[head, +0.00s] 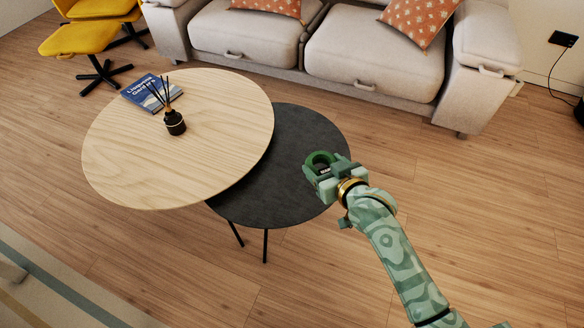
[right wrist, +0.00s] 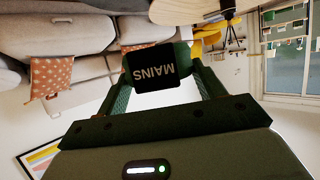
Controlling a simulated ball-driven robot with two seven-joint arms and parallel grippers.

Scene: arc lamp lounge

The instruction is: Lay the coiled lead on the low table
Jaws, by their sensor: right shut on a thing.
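A larger pale wood round table (head: 210,105) overlaps the dark one on the left. My left gripper is not in view.
On the wood table are a black reed diffuser (head: 175,123) and a blue book (head: 146,93). A beige sofa (head: 375,75) with patterned cushions stands behind. A yellow chair and footstool (head: 80,38) are at far left. The dark tabletop is bare where visible.

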